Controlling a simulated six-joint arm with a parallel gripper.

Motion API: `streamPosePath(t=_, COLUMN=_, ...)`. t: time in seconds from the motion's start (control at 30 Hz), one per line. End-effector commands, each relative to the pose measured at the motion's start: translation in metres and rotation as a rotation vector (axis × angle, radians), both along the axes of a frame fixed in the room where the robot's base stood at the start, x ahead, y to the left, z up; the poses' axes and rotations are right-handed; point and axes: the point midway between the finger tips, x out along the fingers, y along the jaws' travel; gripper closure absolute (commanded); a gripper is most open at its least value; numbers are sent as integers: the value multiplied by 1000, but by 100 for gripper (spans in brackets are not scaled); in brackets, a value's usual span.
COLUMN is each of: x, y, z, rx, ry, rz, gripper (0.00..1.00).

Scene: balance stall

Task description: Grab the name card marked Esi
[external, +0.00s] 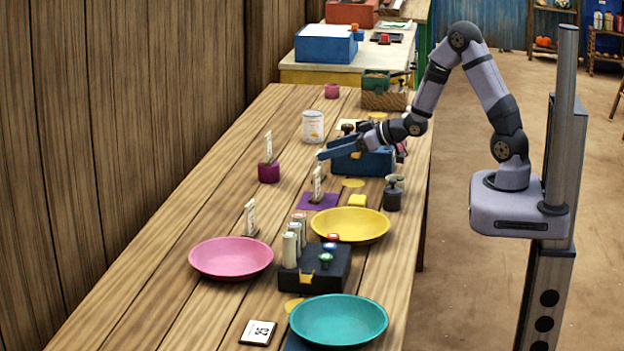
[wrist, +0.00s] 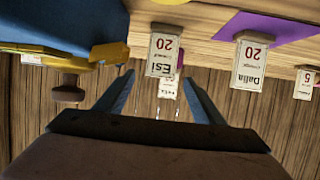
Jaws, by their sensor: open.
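The name card marked Esi (wrist: 165,56) is a white upright card with a red 20, on a small wooden base, seen upside down in the wrist view. It stands just beyond and roughly between my fingertips. My gripper (wrist: 159,78) is open, with two blue-grey fingers spread and nothing clearly between them. In the external view my gripper (external: 323,154) reaches low over the table beside the blue box. I cannot clearly pick out the Esi card there; the gripper seems to cover it.
The Dalia card (wrist: 250,63) stands close by, near the purple mat (external: 305,201). Another card (wrist: 168,86) shows partly behind Esi. A blue box (external: 375,161) is beside my gripper. A yellow plate (external: 350,225), pink plate (external: 231,258) and white can (external: 313,126) stand around.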

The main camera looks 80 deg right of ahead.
Motion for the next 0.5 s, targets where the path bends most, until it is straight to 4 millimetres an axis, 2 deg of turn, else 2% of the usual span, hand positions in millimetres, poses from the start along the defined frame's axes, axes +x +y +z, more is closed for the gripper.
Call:
streamPosePath(t=0.3, x=34, y=-3, z=-11, rx=0, ry=1, rz=1, gripper=38)
streamPosePath(t=0.5, x=42, y=-4, z=-15, rx=-1, ry=0, rz=0, gripper=38)
